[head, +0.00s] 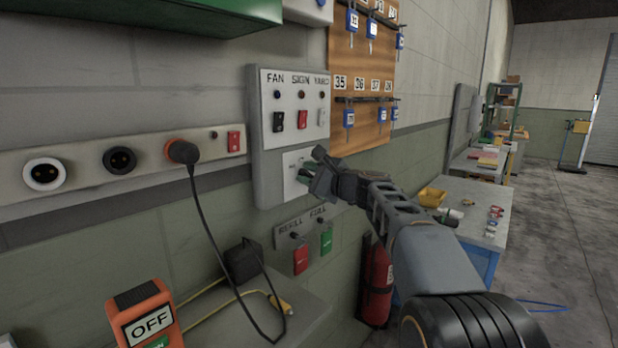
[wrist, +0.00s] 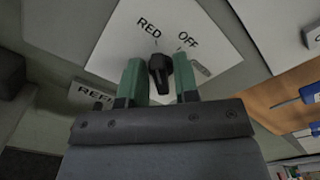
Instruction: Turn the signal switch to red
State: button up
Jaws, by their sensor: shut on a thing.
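The signal switch is a black knob (wrist: 161,76) on a white plate (wrist: 110,60) with the words RED and OFF beside it. My gripper (wrist: 160,82) has its two green fingers on either side of the knob, closed on it. Which label the knob points to is hard to tell. In the head view my gripper (head: 318,177) is at the lower part of the grey wall panel (head: 262,160) and hides the knob and much of the plate (head: 291,162).
Above is a plate with FAN, SIGN and YARD switches (head: 303,120); below is a REFILL/FULL plate (head: 302,232). A plugged cord (head: 183,152) hangs at left. A fire extinguisher (head: 376,285) and workbench (head: 475,215) stand at right. Open floor (head: 570,240) lies further right.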

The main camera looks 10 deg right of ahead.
jog(key=o, duration=0.6)
jog(key=shift+d, duration=0.15)
jog(key=b+v, duration=0.1)
jog(key=v, duration=1.2)
jog(key=shift+s+d, duration=0.15)
jog(key=shift+s, duration=0.2)
